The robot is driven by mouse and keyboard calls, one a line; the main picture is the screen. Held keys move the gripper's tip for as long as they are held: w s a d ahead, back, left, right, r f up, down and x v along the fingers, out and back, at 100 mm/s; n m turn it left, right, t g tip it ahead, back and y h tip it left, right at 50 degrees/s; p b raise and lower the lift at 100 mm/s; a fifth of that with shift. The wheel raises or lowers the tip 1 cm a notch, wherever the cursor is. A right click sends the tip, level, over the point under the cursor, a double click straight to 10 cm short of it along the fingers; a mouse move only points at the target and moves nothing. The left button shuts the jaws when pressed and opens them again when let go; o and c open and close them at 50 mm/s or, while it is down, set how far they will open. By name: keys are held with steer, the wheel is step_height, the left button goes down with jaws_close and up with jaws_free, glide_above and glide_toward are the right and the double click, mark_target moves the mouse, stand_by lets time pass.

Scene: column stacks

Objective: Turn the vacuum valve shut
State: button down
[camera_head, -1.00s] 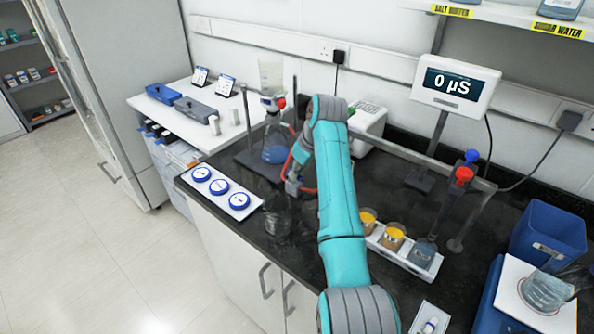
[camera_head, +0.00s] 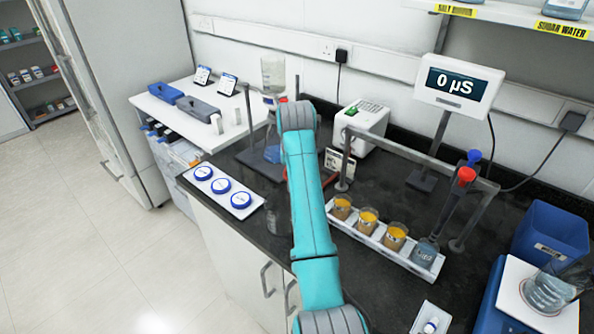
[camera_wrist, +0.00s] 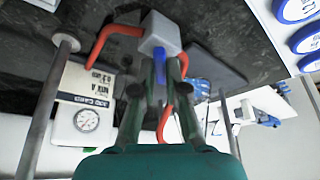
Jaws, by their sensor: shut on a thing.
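In the wrist view, the vacuum valve is a grey block (camera_wrist: 160,33) with red hoses (camera_wrist: 118,33) running from it and a blue handle (camera_wrist: 158,53). My gripper (camera_wrist: 160,68) is shut on the blue handle, its two dark fingers on either side of it. The fingers cover part of the handle, so its exact angle is hard to tell. In the head view my arm hides the gripper and the valve.
A white device with a round gauge (camera_wrist: 87,120) and a metal rod (camera_wrist: 45,105) stand close by in the wrist view. In the head view, a rack (camera_head: 427,272) with orange-filled beakers is right of my arm. A tray of blue-lidded dishes (camera_head: 243,211) lies left.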

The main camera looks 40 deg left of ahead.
steer(key=m, duration=0.1)
steer(key=m+h, duration=0.1)
steer(key=m, duration=0.2)
steer(key=shift+s+a+m+h, duration=0.1)
steer(key=shift+a+m+h, duration=0.2)
steer(key=shift+h, duration=0.1)
steer(key=shift+m+t+h, duration=0.4)
steer(key=shift+m+h, duration=0.2)
steer(key=shift+m, duration=1)
steer(key=shift+a, duration=0.1)
steer(key=c, duration=1.2)
jaws_free()
steer(key=v, duration=1.2)
steer(key=shift+a, duration=0.1)
